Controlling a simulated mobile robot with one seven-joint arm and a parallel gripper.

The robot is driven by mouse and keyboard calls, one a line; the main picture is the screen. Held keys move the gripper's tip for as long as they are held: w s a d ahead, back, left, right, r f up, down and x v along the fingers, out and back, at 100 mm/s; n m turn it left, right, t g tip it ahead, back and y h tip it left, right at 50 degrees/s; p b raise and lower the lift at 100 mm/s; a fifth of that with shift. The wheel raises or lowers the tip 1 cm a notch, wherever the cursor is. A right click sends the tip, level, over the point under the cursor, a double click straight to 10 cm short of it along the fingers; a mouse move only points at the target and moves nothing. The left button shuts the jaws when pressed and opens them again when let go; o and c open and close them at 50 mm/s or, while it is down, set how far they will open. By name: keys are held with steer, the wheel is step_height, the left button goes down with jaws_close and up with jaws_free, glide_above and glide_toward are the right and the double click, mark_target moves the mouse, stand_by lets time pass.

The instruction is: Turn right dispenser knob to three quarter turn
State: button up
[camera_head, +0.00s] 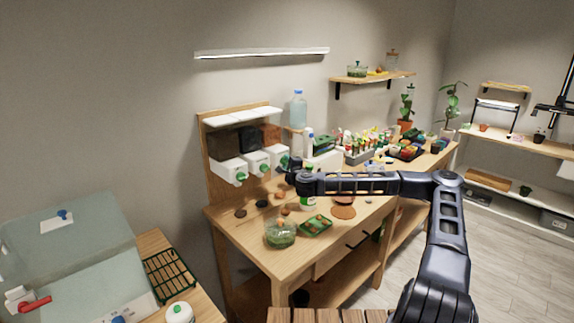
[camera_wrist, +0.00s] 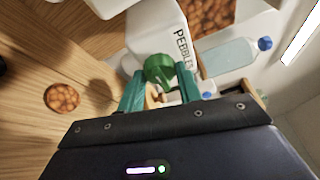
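Three white dispensers with green knobs hang in a row on a wooden back panel in the head view. The right dispenser (camera_head: 279,155) is partly behind my gripper (camera_head: 291,172). In the wrist view the dispenser (camera_wrist: 166,28) carries the word PEBBLES. Its round green knob (camera_wrist: 160,68) sits between the teal fingertips of my gripper (camera_wrist: 161,78). The fingers stand apart by about the knob's width and appear shut on it; the contact faces are hard to see. The knob's turn angle cannot be read.
The left dispenser (camera_head: 231,172) and middle dispenser (camera_head: 257,162) stand close beside. A clear bottle (camera_head: 298,110) stands behind at the right. Below, the wooden bench (camera_head: 246,247) holds small dishes, a glass bowl (camera_head: 280,233) and a green tray (camera_head: 316,225).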

steer(key=c, duration=0.4)
steer(key=shift+n, duration=0.5)
steer(key=o, duration=1)
steer(key=shift+s, duration=0.1)
steer(key=v, duration=1)
steer(key=shift+s+d+f, duration=0.2)
steer(key=shift+s, duration=0.05)
